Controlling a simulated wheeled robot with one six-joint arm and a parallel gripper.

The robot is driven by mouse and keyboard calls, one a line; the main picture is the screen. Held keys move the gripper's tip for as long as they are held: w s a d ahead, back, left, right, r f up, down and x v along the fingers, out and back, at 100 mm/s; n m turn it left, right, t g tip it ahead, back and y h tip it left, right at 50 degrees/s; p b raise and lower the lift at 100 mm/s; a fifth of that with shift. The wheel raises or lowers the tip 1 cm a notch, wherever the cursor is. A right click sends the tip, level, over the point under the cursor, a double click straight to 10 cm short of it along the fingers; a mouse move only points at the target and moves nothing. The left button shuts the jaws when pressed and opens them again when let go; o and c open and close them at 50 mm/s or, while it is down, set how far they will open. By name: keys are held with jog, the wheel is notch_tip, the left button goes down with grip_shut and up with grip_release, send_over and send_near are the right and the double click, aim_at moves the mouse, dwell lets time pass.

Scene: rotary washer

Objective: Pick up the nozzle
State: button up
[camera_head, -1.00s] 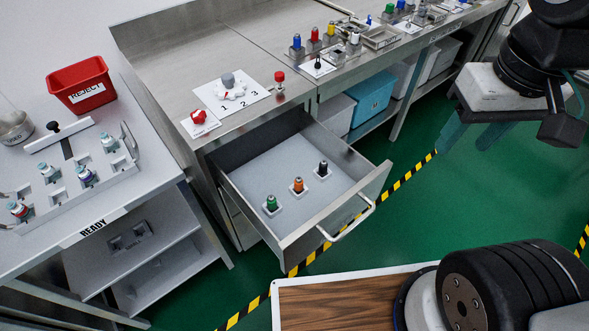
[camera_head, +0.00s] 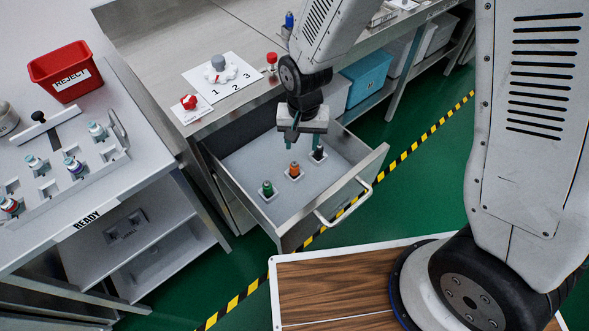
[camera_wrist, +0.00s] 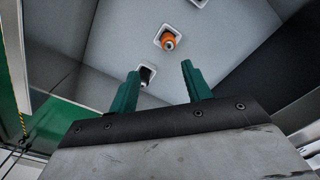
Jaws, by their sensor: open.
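Three nozzles stand upright in square holders in the open drawer (camera_head: 243,160). They are a green nozzle (camera_head: 267,188), an orange nozzle (camera_head: 294,171) and a black nozzle (camera_head: 318,153). In the wrist view the orange nozzle (camera_wrist: 168,42) lies beyond my gripper (camera_wrist: 158,76). The black nozzle's pale tip (camera_wrist: 147,73) shows beside the left finger, partly hidden. The green nozzle itself is not seen there.
The drawer walls and front handle (camera_head: 345,207) surround the nozzles. Above it is a counter with a numbered dial plate (camera_head: 222,78) and red knobs. A side table holds a red reject bin (camera_head: 66,72) and a rack of vials. A blue bin (camera_head: 368,85) sits under the counter.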

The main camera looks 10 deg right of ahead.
aim_at(295, 163)
jog(key=f, duration=0.3)
jog(key=a+f, duration=0.1)
jog(key=f, duration=0.6)
jog(key=shift+a+f, duration=0.3)
jog(key=shift+a, duration=0.1)
grip_shut()
